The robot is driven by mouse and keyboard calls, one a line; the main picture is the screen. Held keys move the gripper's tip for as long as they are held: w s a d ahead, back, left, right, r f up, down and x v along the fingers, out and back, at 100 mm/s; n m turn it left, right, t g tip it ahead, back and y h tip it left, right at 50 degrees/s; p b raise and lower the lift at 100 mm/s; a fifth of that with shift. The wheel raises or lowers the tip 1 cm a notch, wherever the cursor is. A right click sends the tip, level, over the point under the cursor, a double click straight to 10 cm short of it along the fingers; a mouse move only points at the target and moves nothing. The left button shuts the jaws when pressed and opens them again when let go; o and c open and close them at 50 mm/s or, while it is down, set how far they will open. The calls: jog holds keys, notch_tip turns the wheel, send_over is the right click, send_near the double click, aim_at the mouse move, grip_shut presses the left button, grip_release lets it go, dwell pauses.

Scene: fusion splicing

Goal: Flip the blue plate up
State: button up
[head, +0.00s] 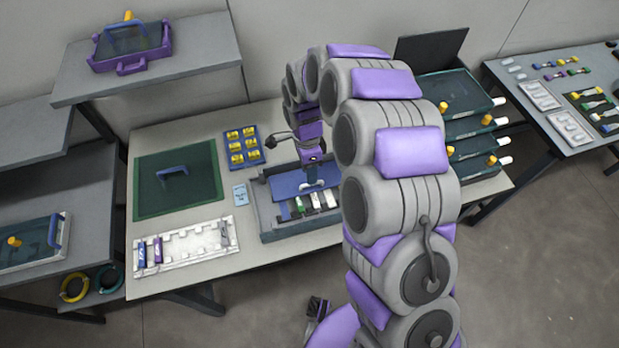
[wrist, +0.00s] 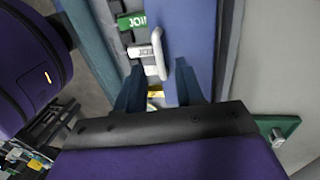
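The blue plate (head: 286,186) lies flat over the back part of a grey-blue box on the table. In the wrist view the blue plate (wrist: 193,32) runs along the right side of the open slots and carries a pale loop handle (wrist: 160,52). My gripper (head: 312,183) points down over the plate. In the wrist view my gripper (wrist: 160,82) has its two dark fingers spread apart, close to the handle's near end. I cannot tell if they touch it.
Labelled pieces (head: 315,202) lie in the box's front slots. A green mat (head: 195,193) with a blue handle, a tray of yellow pieces (head: 242,157) and a white rack (head: 190,247) are to the left. Stacked green cases (head: 465,125) stand to the right.

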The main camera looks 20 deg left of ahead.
jog(key=shift+s+d+f, duration=0.1)
jog(key=shift+f, duration=0.65)
jog(key=shift+s+d+f, duration=0.1)
jog(key=shift+f, duration=0.65)
grip_shut()
dwell(0.4)
